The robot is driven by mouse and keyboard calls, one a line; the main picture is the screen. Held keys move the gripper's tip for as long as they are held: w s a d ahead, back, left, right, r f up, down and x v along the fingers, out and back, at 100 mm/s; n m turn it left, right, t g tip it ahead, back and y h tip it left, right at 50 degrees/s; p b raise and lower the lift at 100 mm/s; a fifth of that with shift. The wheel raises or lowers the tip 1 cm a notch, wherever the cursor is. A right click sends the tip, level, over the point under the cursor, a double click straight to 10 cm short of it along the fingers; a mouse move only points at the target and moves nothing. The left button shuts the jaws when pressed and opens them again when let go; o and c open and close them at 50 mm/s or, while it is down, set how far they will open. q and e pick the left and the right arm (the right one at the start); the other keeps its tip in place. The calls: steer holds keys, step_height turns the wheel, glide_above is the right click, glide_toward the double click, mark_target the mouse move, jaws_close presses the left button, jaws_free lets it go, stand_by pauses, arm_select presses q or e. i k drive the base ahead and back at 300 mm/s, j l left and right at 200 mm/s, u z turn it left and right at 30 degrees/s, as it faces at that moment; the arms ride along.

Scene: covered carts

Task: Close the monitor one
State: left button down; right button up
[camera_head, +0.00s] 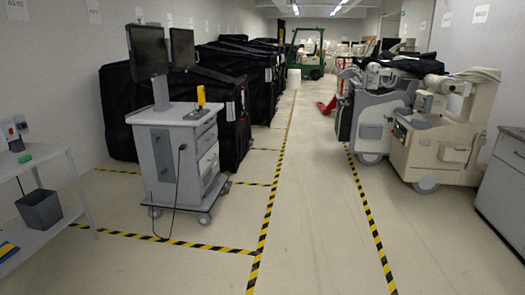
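A grey wheeled cart (176,150) stands on the left side of the aisle. Two dark monitors are mounted on a post above it. The left monitor (148,51) is larger in view, and the right monitor (182,48) sits partly behind it. Both are upright, and their screens look dark. A yellow object (201,96) stands on the cart top. A dark cable hangs from the cart's side to the floor. Neither of my grippers shows in the head view.
Black covered carts (118,112) line the left wall. Beige wheeled machines (438,140) stand on the right, before a grey cabinet (502,185). A shelf table (60,205) is at left. A green forklift (308,55) stands far back. The taped central aisle is clear.

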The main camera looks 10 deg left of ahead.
mark_target(146, 44)
steer(key=i+j, duration=0.4)
steer(key=i, duration=0.15)
steer(key=i+j, duration=0.35)
steer(key=i, duration=0.15)
steer(key=i+j, duration=0.4)
steer(key=i, duration=0.15)
steer(key=i+j, duration=0.35)
steer(key=i, duration=0.15)
